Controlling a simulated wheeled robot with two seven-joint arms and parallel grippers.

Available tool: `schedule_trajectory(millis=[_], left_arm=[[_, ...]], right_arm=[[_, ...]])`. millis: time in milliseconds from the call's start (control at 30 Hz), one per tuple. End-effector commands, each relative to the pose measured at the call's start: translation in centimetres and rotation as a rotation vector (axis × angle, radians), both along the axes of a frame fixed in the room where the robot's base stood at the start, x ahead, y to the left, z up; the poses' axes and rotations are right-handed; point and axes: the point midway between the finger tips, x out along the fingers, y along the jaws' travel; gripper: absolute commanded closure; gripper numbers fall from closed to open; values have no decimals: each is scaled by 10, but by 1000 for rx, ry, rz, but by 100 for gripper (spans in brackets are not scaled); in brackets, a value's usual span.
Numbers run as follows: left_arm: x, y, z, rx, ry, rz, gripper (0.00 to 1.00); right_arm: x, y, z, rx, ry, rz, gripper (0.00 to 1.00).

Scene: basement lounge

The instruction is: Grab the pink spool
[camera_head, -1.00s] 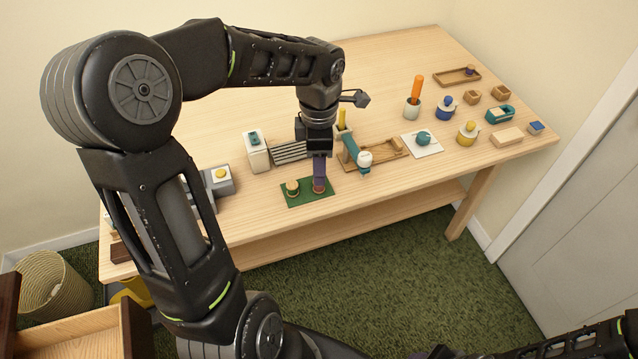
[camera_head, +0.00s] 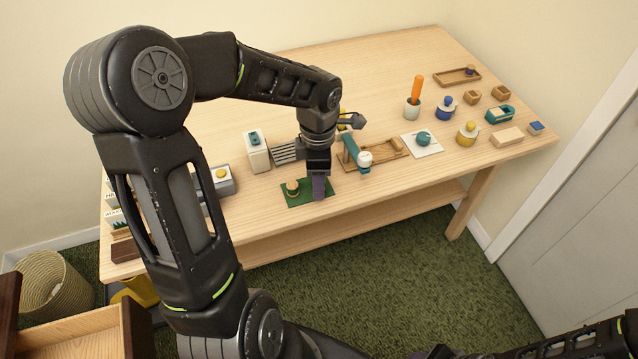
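My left gripper (camera_head: 319,188) points straight down over the right part of a small green mat (camera_head: 297,203) at the table's front edge. Its purple-grey fingers are seen edge-on, so I cannot tell whether they are open or shut. The pink spool is hidden behind or between these fingers; I cannot see whether they touch it. A wooden spool with a greenish band (camera_head: 292,188) stands on the mat just left of the fingers. My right gripper is not in view; only part of that arm shows at the lower right.
A teal and white tool on a wooden board (camera_head: 390,149) stands right of the gripper. A white box (camera_head: 257,152) and a slatted grey rack (camera_head: 285,153) are behind it to the left. Cups and small blocks fill the right side.

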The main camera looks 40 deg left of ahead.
Motion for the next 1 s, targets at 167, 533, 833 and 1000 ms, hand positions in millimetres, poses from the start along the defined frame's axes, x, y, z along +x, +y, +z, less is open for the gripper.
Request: schedule_trajectory(millis=[167, 533, 833, 1000], left_arm=[[0, 0, 0, 0, 0, 0, 53], [0, 0, 0, 0, 0, 0, 80], [0, 0, 0, 0, 0, 0, 100], [0, 0, 0, 0, 0, 0, 100]], right_arm=[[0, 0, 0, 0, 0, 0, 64], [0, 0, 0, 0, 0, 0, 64], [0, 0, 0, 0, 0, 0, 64], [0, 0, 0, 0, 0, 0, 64]])
